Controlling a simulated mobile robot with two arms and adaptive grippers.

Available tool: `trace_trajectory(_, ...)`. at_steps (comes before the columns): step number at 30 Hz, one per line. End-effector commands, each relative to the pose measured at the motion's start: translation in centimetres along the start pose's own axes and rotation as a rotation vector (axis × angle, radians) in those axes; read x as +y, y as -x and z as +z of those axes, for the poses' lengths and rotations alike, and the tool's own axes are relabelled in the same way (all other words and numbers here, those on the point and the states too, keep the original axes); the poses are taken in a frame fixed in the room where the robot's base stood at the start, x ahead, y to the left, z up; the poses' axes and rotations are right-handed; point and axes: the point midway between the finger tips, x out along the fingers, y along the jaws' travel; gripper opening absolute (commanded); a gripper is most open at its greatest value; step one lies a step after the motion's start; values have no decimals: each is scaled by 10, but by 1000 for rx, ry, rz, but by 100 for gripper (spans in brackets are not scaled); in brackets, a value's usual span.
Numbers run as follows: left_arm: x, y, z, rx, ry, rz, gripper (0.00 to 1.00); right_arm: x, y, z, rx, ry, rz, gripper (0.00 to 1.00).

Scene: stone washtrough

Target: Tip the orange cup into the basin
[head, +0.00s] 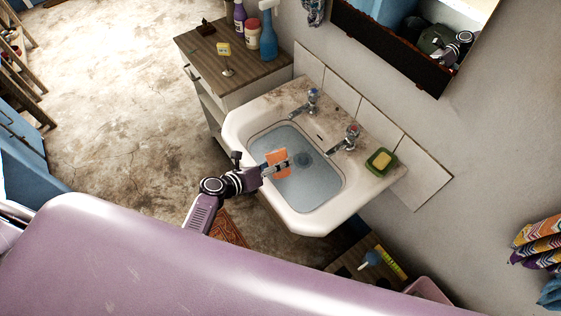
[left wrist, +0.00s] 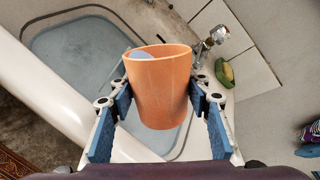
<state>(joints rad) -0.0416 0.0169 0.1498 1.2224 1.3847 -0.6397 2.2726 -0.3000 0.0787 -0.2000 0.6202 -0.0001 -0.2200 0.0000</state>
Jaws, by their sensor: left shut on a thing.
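The orange cup (head: 277,157) is above the basin (head: 318,191) in the head view. In the left wrist view the cup (left wrist: 162,90) stands roughly upright, with a pale blue patch showing inside its rim; I cannot tell what that is. My left gripper (head: 275,167) is shut on the cup, one blue-padded finger on each side, as the left wrist view (left wrist: 160,110) shows. The basin (left wrist: 85,65) is a white sink with a blue-grey bowl and a dark drain. My right gripper is not in view.
Two taps (head: 312,98) stand on the sink's back ledge. A green dish with a yellow sponge (head: 381,160) sits at its right corner. A wooden-topped cabinet (head: 240,55) with bottles stands at the left. A mirror (head: 420,40) hangs above.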

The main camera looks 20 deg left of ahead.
Motion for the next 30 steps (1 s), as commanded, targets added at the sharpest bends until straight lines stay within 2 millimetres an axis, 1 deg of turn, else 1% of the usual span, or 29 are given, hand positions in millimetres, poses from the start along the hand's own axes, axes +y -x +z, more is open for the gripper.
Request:
trace_trajectory(17,0,0,1,1,3,-1,17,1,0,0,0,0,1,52)
trace_trajectory(30,4,-3,2,91,141,-6,17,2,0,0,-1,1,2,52)
